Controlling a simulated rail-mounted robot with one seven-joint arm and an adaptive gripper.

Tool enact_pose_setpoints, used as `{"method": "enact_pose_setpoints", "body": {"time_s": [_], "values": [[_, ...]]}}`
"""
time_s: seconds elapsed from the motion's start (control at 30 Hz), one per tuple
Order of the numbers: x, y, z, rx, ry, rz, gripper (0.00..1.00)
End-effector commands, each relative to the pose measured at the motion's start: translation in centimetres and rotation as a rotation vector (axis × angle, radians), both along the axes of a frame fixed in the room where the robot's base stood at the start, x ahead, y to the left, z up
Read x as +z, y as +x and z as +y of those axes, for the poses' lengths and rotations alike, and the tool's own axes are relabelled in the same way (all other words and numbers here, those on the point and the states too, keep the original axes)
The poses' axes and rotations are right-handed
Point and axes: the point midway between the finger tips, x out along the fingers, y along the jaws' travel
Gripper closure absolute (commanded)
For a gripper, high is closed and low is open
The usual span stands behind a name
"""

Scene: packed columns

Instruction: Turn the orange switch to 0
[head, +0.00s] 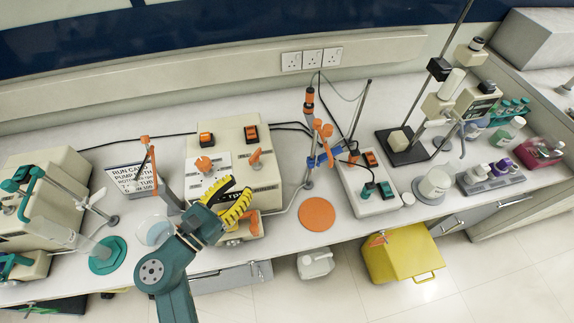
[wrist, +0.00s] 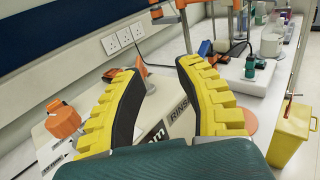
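The beige box (head: 228,130) on the bench carries an orange lever-like switch (head: 255,157) at its right and a round orange knob (head: 204,164) at its left. I cannot read a 0 mark beside either, so I cannot tell which is the task's switch. My gripper (head: 241,188), with yellow ribbed fingers, is open and empty above the front of the box. The knob (wrist: 63,120) lies left of the left finger there.
Two orange rocker switches (head: 205,139) (head: 251,133) sit at the back of the box. A stand with orange and blue clamps (head: 322,150) rises to its right. An orange disc (head: 317,214) lies in front of the stand. A clear beaker (head: 152,232) stands left of my arm.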

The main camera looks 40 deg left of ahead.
Motion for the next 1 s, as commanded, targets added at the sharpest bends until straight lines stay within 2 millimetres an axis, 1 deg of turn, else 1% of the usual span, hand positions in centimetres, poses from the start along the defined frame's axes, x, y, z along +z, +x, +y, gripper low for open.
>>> {"method": "enact_pose_setpoints", "body": {"time_s": [0.03, 0.07, 0.1, 0.17, 0.27, 0.37, 0.7, 0.8, 0.9, 1.0], "values": [[-2.0, -1.3, 1.4, 0.04, -0.002, 0.002, 0.65], [-2.3, -1.7, 1.9, 0.055, -0.003, 0.003, 0.65], [-2.4, -2.1, 2.4, 0.068, -0.003, 0.003, 0.65], [-2.3, -2.1, 2.7, 0.076, -0.001, 0.003, 0.65], [-2.0, -1.0, 2.7, 0.072, 0.001, 0.004, 0.65], [-2.0, 1.0, 2.7, 0.07, 0.003, 0.004, 0.65], [-2.1, 9.3, 3.3, 0.07, 0.002, 0.003, 0.65], [-2.1, 11.4, 3.5, 0.071, 0.002, 0.004, 0.65], [-2.1, 13.0, 3.6, 0.072, 0.002, 0.004, 0.65], [-2.0, 13.9, 3.7, 0.072, 0.001, 0.005, 0.65]]}}
